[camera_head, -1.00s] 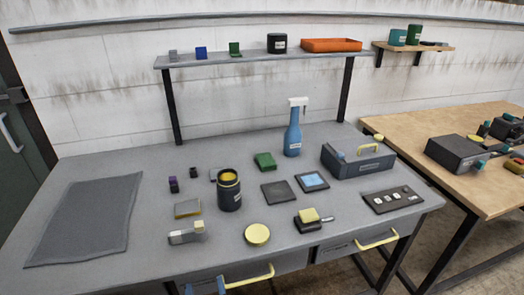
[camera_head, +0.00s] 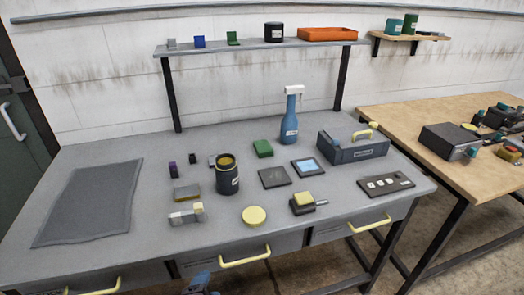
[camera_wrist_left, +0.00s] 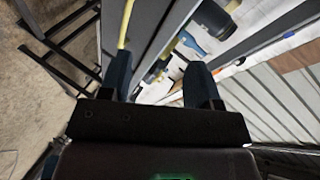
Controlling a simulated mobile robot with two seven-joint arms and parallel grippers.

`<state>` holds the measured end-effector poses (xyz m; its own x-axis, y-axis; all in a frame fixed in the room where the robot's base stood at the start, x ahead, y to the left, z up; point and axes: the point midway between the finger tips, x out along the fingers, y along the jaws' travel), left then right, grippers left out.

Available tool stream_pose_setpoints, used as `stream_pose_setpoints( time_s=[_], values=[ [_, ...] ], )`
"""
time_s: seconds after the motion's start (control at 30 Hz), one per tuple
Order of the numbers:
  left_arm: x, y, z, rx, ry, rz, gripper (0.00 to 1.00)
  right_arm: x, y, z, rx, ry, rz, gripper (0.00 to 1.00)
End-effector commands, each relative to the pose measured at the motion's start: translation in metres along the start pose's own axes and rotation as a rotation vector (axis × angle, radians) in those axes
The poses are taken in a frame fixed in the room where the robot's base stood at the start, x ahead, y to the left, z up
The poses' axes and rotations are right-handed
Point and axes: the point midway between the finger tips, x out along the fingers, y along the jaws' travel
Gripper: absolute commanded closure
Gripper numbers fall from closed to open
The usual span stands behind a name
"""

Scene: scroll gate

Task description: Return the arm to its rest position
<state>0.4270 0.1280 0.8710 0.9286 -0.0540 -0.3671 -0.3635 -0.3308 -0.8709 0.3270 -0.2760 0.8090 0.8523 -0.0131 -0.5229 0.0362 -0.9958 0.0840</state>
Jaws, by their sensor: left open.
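My left gripper (camera_wrist_left: 160,82) shows in the left wrist view with its two dark blue fingers spread apart and nothing between them. In the head view a blue and dark part of it (camera_head: 200,284) shows at the bottom edge, in front of the desk and below the middle drawer's yellow handle (camera_head: 244,257), apart from it. Most of the arm is out of frame. My right gripper is not in view.
The grey desk (camera_head: 120,165) holds a black canister (camera_head: 228,176), a blue spray bottle (camera_head: 290,117), a dark toolbox (camera_head: 352,149) and several small items. Yellow-handled drawers face me. A wooden table (camera_head: 435,170) stands at the right. Bare floor shows below the desk.

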Motion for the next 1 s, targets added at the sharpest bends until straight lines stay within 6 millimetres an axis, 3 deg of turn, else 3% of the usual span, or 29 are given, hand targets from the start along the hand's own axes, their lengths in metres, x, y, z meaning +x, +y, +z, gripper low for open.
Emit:
stream_pose_setpoints(
  time_s=[0.2,0.4,0.5,0.63,0.8,1.0],
  values=[
    [-0.011,0.009,0.047,-0.646,0.010,0.074,0.43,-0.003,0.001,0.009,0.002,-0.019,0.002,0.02],
    [-0.034,0.015,0.103,-1.059,-0.043,0.075,0.43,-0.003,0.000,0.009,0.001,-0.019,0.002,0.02],
    [-0.051,0.022,0.136,-1.139,-0.099,0.062,0.43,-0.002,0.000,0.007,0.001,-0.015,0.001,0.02],
    [-0.068,0.032,0.162,-1.143,-0.163,0.048,0.43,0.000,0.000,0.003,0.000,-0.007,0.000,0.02],
    [-0.079,0.043,0.169,-1.144,-0.193,0.059,0.43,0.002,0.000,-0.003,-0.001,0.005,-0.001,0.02],
    [-0.079,0.043,0.169,-1.142,-0.194,0.060,0.43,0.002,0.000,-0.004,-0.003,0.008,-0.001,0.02]
  ],
)
